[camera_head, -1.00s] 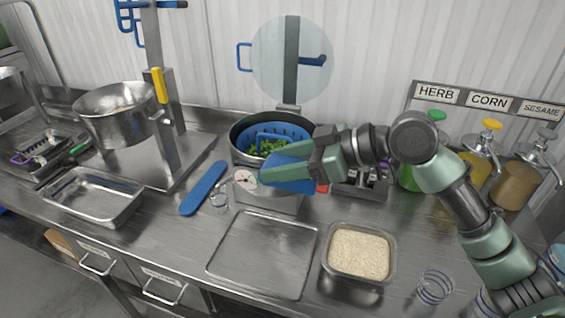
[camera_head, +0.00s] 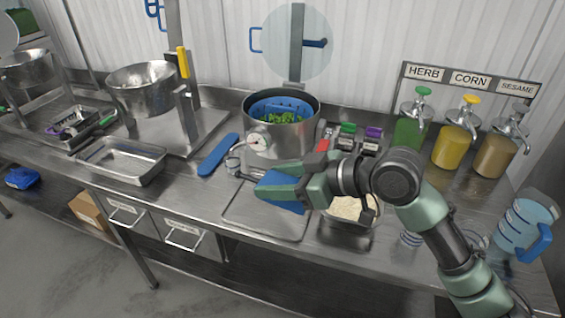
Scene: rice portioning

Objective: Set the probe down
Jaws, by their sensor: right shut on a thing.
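Only a thin stretch of the probe shows, pointing left from the fingertips toward a small glass cup (camera_head: 232,164); the rest is hidden by the fingers. I cannot tell whether the probe touches anything. My left gripper is not in view.
A steel pot (camera_head: 290,142) with a dial (camera_head: 258,142) and a blue basket of greens (camera_head: 282,118) stands behind. A rice pan (camera_head: 345,235) is partly hidden by my right arm. Dispensers (camera_head: 455,145) stand at the back right; a blue spatula (camera_head: 218,155) lies left.

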